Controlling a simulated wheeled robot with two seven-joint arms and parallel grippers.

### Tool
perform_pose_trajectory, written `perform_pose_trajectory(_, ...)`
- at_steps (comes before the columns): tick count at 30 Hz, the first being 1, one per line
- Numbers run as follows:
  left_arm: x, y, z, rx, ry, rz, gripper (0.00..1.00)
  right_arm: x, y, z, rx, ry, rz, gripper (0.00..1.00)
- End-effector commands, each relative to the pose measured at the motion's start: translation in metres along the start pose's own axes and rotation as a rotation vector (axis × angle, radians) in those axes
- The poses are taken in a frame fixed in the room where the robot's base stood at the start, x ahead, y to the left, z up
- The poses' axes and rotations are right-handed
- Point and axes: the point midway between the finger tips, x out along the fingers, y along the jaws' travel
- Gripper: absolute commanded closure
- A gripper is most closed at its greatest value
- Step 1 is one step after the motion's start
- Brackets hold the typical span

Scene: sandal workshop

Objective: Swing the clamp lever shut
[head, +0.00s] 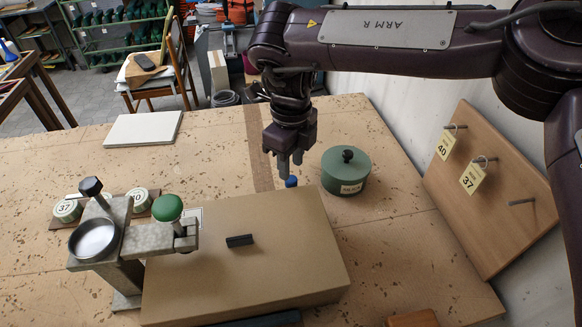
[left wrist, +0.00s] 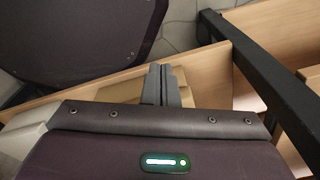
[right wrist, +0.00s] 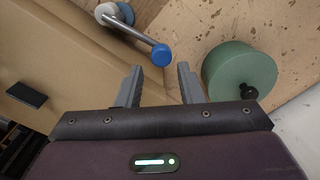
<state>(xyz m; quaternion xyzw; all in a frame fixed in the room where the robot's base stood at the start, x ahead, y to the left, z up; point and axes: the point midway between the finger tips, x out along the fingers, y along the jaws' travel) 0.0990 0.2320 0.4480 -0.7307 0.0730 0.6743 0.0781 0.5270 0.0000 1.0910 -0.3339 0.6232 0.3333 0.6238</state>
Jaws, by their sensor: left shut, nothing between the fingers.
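The clamp lever (right wrist: 128,36) is a metal rod with a blue ball knob (right wrist: 161,55) at one end and a pale round pivot (right wrist: 106,12) at the other. In the head view the blue knob (head: 291,181) shows just below my right gripper (head: 290,172), and the rod is hidden behind the tan block. My right gripper (right wrist: 157,76) is open, and the knob appears just beyond and between its fingertips, with no clear contact. My left gripper (left wrist: 161,72) is shut and empty, away from the lever, and out of the head view.
A tan box-like block (head: 240,250) carries a small black bar (head: 239,240). A metal stand with a green knob (head: 167,208) and a cup (head: 94,239) stands left. A green lidded pot (head: 346,172) sits close right of my right gripper. A pegboard (head: 492,190) leans at right.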

Motion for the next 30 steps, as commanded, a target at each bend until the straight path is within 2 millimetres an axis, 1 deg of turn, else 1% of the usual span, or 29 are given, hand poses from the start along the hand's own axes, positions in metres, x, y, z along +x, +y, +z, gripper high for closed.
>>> perform_pose_trajectory(1,-0.004,0.0,-0.001,0.0,0.001,0.0,1.0,0.007,0.0,-0.001,0.0,0.003,0.002,0.66)
perform_pose_trajectory(3,-0.006,0.0,-0.001,0.001,0.001,0.0,1.0,0.018,0.001,-0.001,0.001,0.003,0.003,0.66)
perform_pose_trajectory(6,-0.009,0.0,-0.003,0.001,0.004,0.0,1.0,0.03,0.0,-0.001,0.001,0.002,0.001,0.66)
perform_pose_trajectory(9,-0.011,0.0,-0.007,0.002,0.01,0.0,1.0,0.038,0.0,0.0,0.001,0.001,0.001,0.66)
perform_pose_trajectory(13,-0.011,-0.001,-0.013,0.002,0.019,-0.001,1.0,0.042,0.0,0.0,0.002,0.0,0.0,0.66)
perform_pose_trajectory(18,-0.011,-0.001,-0.014,0.002,0.02,-0.001,1.0,0.042,0.0,0.0,0.001,0.0,-0.001,0.66)
perform_pose_trajectory(20,-0.011,-0.001,-0.013,0.002,0.02,-0.001,1.0,0.042,0.0,0.0,0.001,0.0,-0.001,0.72)
perform_pose_trajectory(26,-0.01,-0.001,-0.012,0.002,0.017,-0.001,1.0,0.042,0.0,0.0,0.001,0.0,0.0,0.99)
perform_pose_trajectory(27,-0.01,-0.001,-0.011,0.002,0.016,-0.001,1.0,0.042,0.0,0.0,0.001,0.0,0.0,1.0)
perform_pose_trajectory(30,-0.01,-0.001,-0.01,0.002,0.015,0.0,1.0,0.042,0.0,0.0,0.001,0.0,0.0,1.0)
